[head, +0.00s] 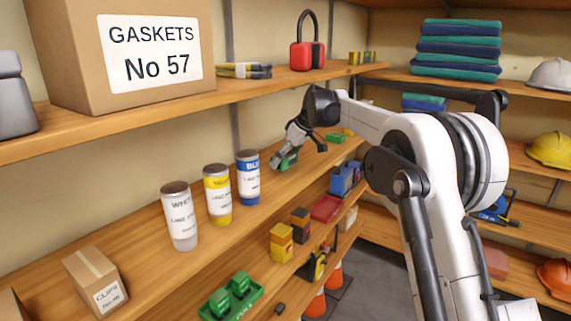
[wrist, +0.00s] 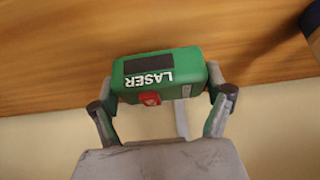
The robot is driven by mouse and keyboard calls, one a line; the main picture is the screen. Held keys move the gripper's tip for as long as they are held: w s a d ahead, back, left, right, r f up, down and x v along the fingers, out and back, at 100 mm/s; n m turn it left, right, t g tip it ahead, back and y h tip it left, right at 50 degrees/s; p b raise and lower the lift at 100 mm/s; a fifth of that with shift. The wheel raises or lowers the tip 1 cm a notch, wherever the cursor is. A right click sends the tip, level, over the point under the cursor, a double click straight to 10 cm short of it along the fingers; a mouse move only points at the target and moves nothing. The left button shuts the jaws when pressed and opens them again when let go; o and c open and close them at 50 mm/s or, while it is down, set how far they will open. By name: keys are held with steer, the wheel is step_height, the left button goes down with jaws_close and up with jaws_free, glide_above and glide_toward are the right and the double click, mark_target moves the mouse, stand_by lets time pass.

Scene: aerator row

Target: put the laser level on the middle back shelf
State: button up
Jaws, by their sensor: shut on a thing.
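The laser level (head: 287,159) is a small green box with a dark panel. In the wrist view it (wrist: 165,72) shows white "LASER" lettering upside down and a red part. My gripper (wrist: 160,92) is shut on it, one finger at each end. In the head view my gripper (head: 292,142) holds it at the long wall's middle shelf (head: 150,248), right of the blue-labelled can (head: 248,177). I cannot tell whether the level touches the board. My gripper hides part of it.
A yellow-labelled can (head: 218,195), a white-labelled can (head: 179,215) and a clips box (head: 95,278) stand left on this shelf. The upper shelf (head: 190,95) overhangs it. A green item (head: 335,138) lies farther right. Bare board shows around the level.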

steer(key=shift+f, duration=1.25)
steer(key=shift+d, duration=0.1)
steer(key=o, duration=1.7)
steer(key=shift+f, duration=0.1)
steer(key=b+v, duration=0.1)
steer(key=v, duration=1.1)
steer(key=shift+s, duration=0.15)
